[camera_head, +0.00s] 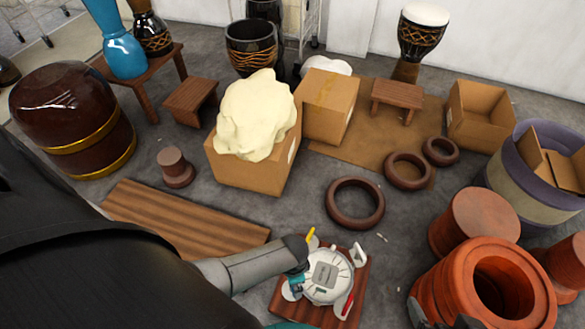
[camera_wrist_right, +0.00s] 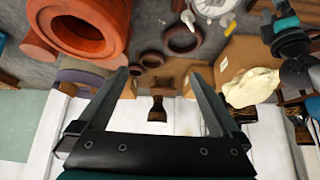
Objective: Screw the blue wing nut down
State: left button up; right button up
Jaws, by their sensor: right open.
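A round white-grey fixture (camera_head: 328,275) sits on a small reddish wooden board (camera_head: 361,290) at the bottom centre. Yellow (camera_head: 311,236), white (camera_head: 359,254) and red (camera_head: 347,303) pieces stick out around its rim. A small teal-blue patch (camera_head: 296,284) shows at its left edge, by my left gripper; I cannot tell whether it is the blue wing nut or part of the gripper. My left arm reaches in from the left, and its jaws are not clear. My right gripper (camera_head: 442,318) is open and empty in the right wrist view (camera_wrist_right: 157,76), away to the right of the fixture.
An orange-brown drum shell (camera_head: 490,285) stands right by my right gripper. Brown rings (camera_head: 355,203) lie behind the fixture. A striped wooden plank (camera_head: 185,222) lies at left. A carton (camera_head: 247,165) carries a cream lump (camera_head: 257,115). Some grey floor is bare between the fixture and shell.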

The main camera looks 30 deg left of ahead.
pick_arm(q)
jog(key=shift+f+b, duration=0.55)
jog(key=shift+f, duration=0.3)
jog(key=shift+f+b, duration=0.55)
jog(key=shift+f, duration=0.15)
jog(key=shift+f+b, duration=0.55)
jog(key=shift+f, duration=0.1)
jog(key=shift+f+b, duration=0.45)
jog(key=shift+f, duration=0.1)
pick_arm(e)
jog(key=w+a+r+t+y, duration=0.2)
jog(key=w+a+t+y, duration=0.1)
jog(key=a+t, duration=0.4)
jog(key=shift+a+r+t+y, duration=0.3)
jog(key=shift+a+y, duration=0.1)
jog(key=shift+y, duration=0.3)
jog(key=shift+s, duration=0.1)
pick_arm(q)
jog(key=shift+c, duration=0.2)
jog(key=c, duration=1.1)
